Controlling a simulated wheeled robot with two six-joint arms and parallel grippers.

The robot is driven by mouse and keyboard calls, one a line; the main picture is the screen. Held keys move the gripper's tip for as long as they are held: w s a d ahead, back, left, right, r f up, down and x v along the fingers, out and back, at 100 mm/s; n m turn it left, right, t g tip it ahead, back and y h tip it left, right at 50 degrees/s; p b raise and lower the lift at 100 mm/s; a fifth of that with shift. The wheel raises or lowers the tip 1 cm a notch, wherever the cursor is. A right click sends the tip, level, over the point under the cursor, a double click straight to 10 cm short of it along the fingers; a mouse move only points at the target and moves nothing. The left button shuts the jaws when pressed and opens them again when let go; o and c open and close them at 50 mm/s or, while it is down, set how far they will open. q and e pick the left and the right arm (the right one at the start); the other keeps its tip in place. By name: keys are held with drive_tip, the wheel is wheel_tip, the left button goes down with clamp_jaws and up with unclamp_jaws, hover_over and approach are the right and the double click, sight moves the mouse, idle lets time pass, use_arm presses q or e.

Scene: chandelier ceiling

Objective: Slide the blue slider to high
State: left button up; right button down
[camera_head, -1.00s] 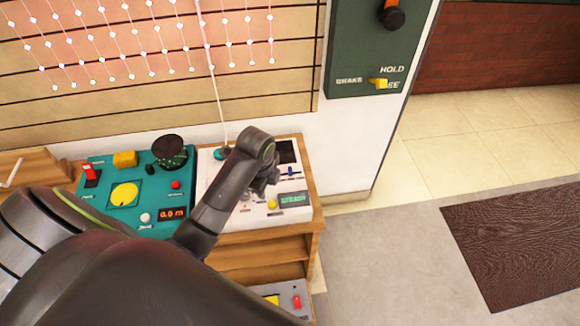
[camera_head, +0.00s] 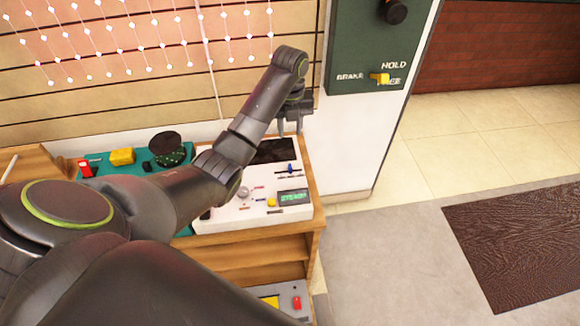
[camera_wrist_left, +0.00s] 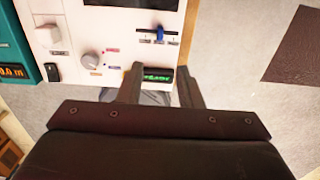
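The blue slider (camera_head: 290,168) stands in a short slot near the right edge of the white control panel (camera_head: 224,213). In the left wrist view the slider (camera_wrist_left: 159,34) shows beyond the fingertips, at the top. My left gripper (camera_head: 290,128) is above the panel's far right part, behind the slider in the head view. In the wrist view its two fingers (camera_wrist_left: 160,68) are spread with nothing between them, and they are apart from the slider. A green-lit display (camera_head: 293,197) sits just in front of the slider. My right gripper is not in view.
The panel also carries a grey knob (camera_wrist_left: 90,60), a yellow button (camera_head: 271,202) and a dark screen (camera_head: 275,151). A teal panel (camera_head: 97,158) lies to the left, partly hidden by my arm. A green wall box (camera_head: 362,52) with a yellow switch is at the back right.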

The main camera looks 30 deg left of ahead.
use_arm(q)
drive_tip(key=b, duration=0.5)
hover_over(290, 166)
wheel_tip(290, 166, down, 7)
drive_tip(key=shift+f, duration=0.2)
wheel_tip(290, 166, down, 8)
drive_tip(key=shift+r, duration=0.1)
clamp_jaws()
